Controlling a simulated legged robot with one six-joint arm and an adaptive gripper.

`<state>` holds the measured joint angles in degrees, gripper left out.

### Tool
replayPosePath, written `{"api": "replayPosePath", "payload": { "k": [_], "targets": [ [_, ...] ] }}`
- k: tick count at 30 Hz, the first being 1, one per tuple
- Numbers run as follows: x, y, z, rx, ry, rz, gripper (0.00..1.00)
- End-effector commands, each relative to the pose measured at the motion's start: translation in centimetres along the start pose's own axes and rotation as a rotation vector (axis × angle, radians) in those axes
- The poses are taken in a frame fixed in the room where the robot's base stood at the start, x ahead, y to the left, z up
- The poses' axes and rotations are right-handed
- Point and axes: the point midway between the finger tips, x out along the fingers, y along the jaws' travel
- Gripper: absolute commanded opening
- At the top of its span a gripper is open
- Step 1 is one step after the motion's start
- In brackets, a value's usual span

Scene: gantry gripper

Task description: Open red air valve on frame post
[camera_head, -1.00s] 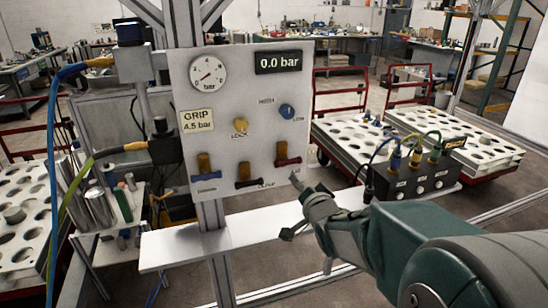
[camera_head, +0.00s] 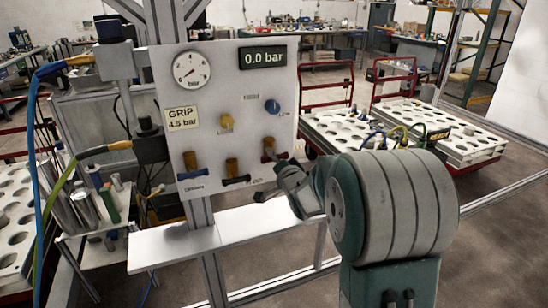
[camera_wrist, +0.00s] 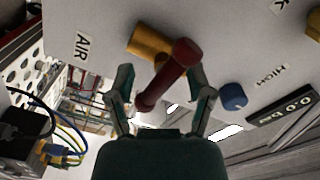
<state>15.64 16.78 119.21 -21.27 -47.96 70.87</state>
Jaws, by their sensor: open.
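The red air valve has a dark red bar handle (camera_wrist: 167,76) on a brass body (camera_wrist: 148,41). In the wrist view, the handle runs diagonally between the two open fingers of my gripper (camera_wrist: 160,88), with an AIR label (camera_wrist: 82,46) to its left. I cannot tell whether a finger touches it. In the head view, the red handle (camera_head: 275,157) is the rightmost of three in the lower row of the white panel (camera_head: 225,85) on the frame post (camera_head: 201,212).
Blue (camera_head: 200,183) and black (camera_head: 236,180) valve handles sit left of the red one. Above are a yellow knob (camera_head: 226,121), a blue knob (camera_head: 272,106), a gauge (camera_head: 191,70) and a 0.0 bar display (camera_head: 262,56). A white shelf (camera_head: 172,246) runs below the panel.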

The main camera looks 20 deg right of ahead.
Motion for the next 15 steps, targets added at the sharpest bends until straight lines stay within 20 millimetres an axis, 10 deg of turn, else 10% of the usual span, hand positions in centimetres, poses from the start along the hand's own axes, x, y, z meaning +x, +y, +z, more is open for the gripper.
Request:
{"api": "replayPosePath", "payload": {
  "k": [11,15],
  "targets": [
    [0.77,-0.04,-0.03,0.0,0.001,0.0,0.67],
    [0.79,-0.01,-0.02,0.0,0.001,0.0,0.05]
  ]
}}
